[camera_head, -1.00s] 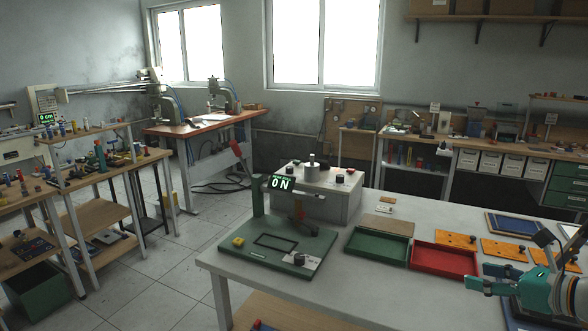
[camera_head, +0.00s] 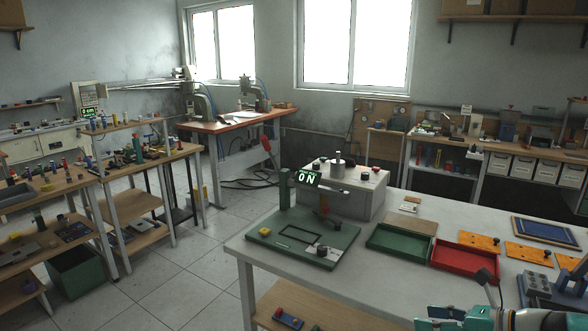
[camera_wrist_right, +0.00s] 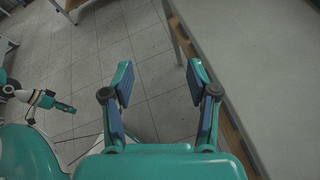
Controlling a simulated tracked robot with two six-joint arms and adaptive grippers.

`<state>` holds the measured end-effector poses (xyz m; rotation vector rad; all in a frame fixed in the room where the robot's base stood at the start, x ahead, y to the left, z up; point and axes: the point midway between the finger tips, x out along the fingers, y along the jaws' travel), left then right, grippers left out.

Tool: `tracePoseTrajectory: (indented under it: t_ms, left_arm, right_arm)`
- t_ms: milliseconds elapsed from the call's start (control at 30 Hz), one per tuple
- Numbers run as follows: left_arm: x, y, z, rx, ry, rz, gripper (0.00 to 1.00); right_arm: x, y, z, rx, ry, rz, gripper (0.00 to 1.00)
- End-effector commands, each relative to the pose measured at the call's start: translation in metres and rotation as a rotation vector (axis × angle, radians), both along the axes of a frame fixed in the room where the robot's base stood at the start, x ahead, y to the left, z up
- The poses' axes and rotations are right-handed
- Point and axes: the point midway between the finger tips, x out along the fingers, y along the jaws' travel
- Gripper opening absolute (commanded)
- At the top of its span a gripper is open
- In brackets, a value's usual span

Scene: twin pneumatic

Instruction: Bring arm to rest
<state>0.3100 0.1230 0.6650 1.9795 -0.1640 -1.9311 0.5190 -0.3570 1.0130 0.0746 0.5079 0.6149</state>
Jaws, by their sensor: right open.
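My right gripper (camera_head: 438,318) shows at the bottom edge of the head view, mostly cut off, low by the front of the table (camera_head: 400,278). In the right wrist view my right gripper (camera_wrist_right: 160,76) is open. Its two teal fingers with dark pads are wide apart and nothing is between them. Below it are floor tiles (camera_wrist_right: 95,60), with the table edge close on its right. A teal and white part of mine, which looks like my left arm with its gripper (camera_wrist_right: 60,105), shows small at the left of the wrist view. Its jaws cannot be made out.
The table carries a green press fixture (camera_head: 300,240) with an ON display, a green tray (camera_head: 400,243), a red tray (camera_head: 468,257) and orange plates (camera_head: 478,240). Shelves (camera_head: 60,185) stand at the left. The floor between is clear.

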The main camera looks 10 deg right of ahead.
Motion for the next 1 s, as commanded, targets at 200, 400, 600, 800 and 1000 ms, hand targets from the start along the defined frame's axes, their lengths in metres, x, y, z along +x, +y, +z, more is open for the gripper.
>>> tracePoseTrajectory:
  t_ms: [200,400,600,800,1000]
  left_arm:
    - [0.0,0.0,0.0,0.0,0.0,0.0,0.4]
    - [0.0,0.0,0.0,0.0,0.0,0.0,0.4]
    - [0.0,0.0,0.0,0.0,0.0,0.0,0.4]
    - [0.0,0.0,0.0,0.0,0.0,0.0,0.4]
    - [0.0,0.0,0.0,0.0,0.0,0.0,0.4]
  right_arm:
    - [-0.019,0.1,-0.105,-0.036,0.184,0.266,0.59]
    - [-0.08,0.179,-0.202,-0.219,0.277,0.61,0.59]
    - [-0.176,0.23,-0.288,-0.495,0.193,1.121,0.59]
    - [-0.252,0.239,-0.345,-0.847,-0.33,1.746,0.59]
    - [-0.218,0.236,-0.347,-1.163,-0.803,1.917,0.59]
